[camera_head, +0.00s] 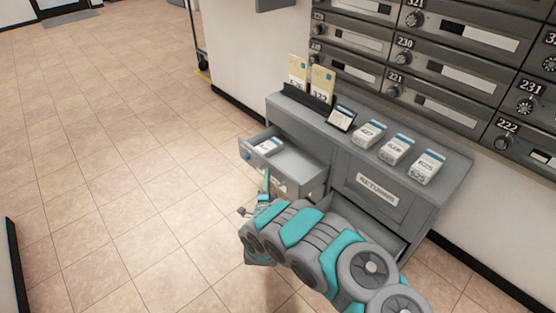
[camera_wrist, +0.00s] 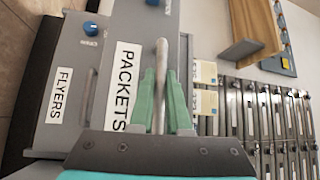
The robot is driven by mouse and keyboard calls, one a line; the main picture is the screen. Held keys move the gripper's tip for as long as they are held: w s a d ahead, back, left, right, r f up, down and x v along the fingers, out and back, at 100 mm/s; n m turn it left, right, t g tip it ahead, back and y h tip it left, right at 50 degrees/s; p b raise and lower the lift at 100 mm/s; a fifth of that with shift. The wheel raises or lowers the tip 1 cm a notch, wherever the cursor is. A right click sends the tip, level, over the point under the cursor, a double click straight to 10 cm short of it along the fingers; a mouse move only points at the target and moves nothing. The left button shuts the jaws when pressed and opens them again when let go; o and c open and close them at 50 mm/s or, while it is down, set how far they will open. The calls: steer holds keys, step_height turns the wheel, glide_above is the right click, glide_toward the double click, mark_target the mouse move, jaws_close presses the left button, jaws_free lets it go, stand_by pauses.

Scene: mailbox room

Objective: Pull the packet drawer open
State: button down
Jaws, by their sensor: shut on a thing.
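The packet drawer (camera_head: 311,167) stands pulled out from the left part of the grey cabinet, with a white packet (camera_head: 269,146) lying inside. In the wrist view its front carries a PACKETS label (camera_wrist: 124,85) and a blue knob (camera_wrist: 152,2). My gripper (camera_head: 266,180) is at this drawer's front. In the wrist view the green fingers of my gripper (camera_wrist: 161,88) are shut on a pale bar handle (camera_wrist: 161,62), one finger on each side. My arm hides part of the drawer front and the cabinet below it in the head view.
A FLYERS drawer front (camera_wrist: 58,95) adjoins the packet drawer. A RETURNS panel (camera_head: 378,190) is to the right. Several packets, including one at the right end (camera_head: 427,167), and a card holder (camera_head: 306,98) stand on the cabinet top. Tiled floor (camera_head: 120,130) is clear to the left.

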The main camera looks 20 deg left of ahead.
steer(key=shift+s+a+p, duration=0.3)
steer(key=shift+s+p, duration=0.3)
steer(key=shift+s, duration=0.2)
steer(key=shift+s+a+p, duration=0.35)
steer(key=shift+s+p, duration=0.25)
steer(key=shift+s, duration=0.15)
steer(key=shift+s+a+p, duration=0.3)
steer(key=shift+s+p, duration=0.3)
steer(key=shift+s, duration=0.2)
steer(key=c, duration=1.2)
jaws_free()
steer(key=shift+o, duration=0.2)
steer(key=p+v, duration=0.1)
steer(key=v, duration=0.6)
steer(key=shift+s+d, duration=0.15)
steer(key=shift+s, duration=0.2)
steer(key=shift+f, duration=0.1)
